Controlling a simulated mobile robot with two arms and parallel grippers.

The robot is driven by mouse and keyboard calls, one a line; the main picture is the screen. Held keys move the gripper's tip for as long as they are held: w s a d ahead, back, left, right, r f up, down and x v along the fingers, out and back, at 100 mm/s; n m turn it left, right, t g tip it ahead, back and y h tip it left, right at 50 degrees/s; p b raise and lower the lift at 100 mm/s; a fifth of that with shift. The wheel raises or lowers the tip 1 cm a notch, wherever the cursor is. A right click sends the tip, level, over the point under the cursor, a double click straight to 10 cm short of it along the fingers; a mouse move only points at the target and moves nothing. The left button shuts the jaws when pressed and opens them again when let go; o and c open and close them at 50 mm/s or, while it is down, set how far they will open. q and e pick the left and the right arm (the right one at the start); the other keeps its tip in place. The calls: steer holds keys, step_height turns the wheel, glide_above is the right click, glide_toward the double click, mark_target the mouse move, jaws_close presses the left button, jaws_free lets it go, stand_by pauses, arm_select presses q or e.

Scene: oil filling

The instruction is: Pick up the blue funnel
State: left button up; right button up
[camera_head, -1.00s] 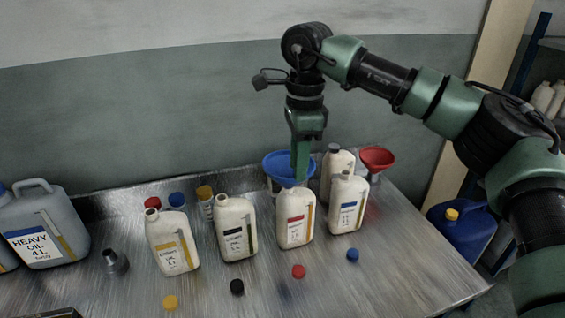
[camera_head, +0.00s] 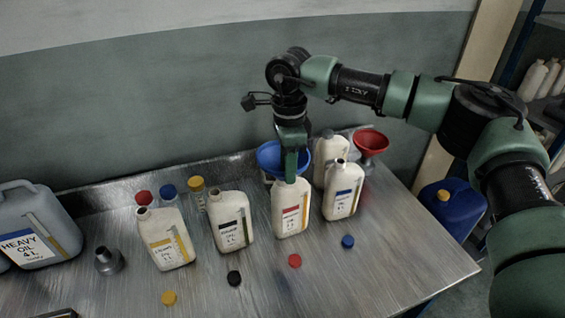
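The blue funnel (camera_head: 268,154) is at the back of the metal table, behind the white bottle with the red label (camera_head: 291,211). My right gripper (camera_head: 291,168) points down at the funnel's bowl, in front of its right part. I see its fingers edge-on, so I cannot tell whether they are open, shut, or touching the funnel. The funnel's lower part is hidden behind the bottle and the gripper. My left gripper is not in view.
Several white oil bottles (camera_head: 341,191) stand close around the funnel. A red funnel (camera_head: 370,143) is at the back right. Loose caps (camera_head: 295,261) lie in front. A grey heavy oil can (camera_head: 35,222) is at left. The table's (camera_head: 400,240) right front is clear.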

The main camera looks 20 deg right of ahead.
steer(key=shift+s, duration=0.1)
jaws_close()
stand_by(1.3)
